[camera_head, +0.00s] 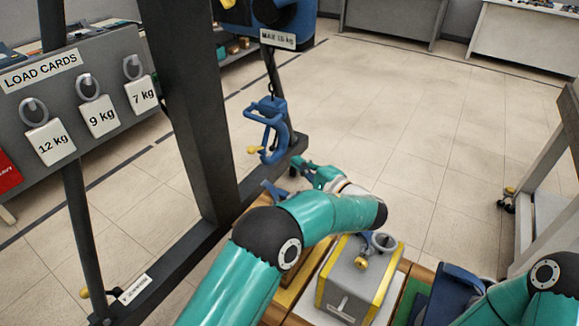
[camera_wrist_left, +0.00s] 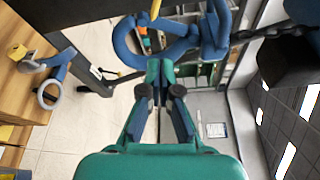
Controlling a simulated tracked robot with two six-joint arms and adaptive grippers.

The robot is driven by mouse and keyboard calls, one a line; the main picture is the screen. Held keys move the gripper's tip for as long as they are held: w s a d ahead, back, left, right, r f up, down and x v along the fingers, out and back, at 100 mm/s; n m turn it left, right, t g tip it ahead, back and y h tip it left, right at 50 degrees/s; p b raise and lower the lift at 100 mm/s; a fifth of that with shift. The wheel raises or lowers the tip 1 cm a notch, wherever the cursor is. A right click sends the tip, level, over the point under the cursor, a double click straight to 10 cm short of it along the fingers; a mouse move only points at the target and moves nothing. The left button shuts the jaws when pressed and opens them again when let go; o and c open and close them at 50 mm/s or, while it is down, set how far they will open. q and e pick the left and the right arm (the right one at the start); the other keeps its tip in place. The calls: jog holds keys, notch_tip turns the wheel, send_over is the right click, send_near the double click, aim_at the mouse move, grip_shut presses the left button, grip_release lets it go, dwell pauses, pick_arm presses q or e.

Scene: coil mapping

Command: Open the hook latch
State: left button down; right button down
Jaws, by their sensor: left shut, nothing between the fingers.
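The blue hook (camera_head: 266,128) hangs from a dark chain under the "MAX 15 kg" label in the head view. A yellow knob (camera_head: 254,150) sticks out at its lower left. In the wrist view the hook (camera_wrist_left: 140,50) is a curved blue body just past my fingertips, with a yellow piece (camera_wrist_left: 155,8) at the top edge. My left gripper (camera_head: 303,166) is below and right of the hook, shut and empty. In the wrist view its fingertips (camera_wrist_left: 160,65) are together; I cannot tell whether they touch the hook. My right gripper is out of view.
A grey box with yellow edges (camera_head: 340,285) and a ring on top stands below my left arm. A dark upright post (camera_head: 195,100) is left of the hook. The load card board (camera_head: 60,75) holds 12, 9 and 7 kg cards. Open floor (camera_head: 420,130) lies right.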

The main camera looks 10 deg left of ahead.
aim_at(264, 152)
pick_arm(q)
jog(key=w+a+p, duration=0.2)
jog(key=a, duration=0.7)
jog(key=shift+w+a, duration=0.25)
jog(key=shift+w, duration=0.1)
jog(key=shift+s+a+r, duration=0.1)
jog(key=shift+a, duration=0.25)
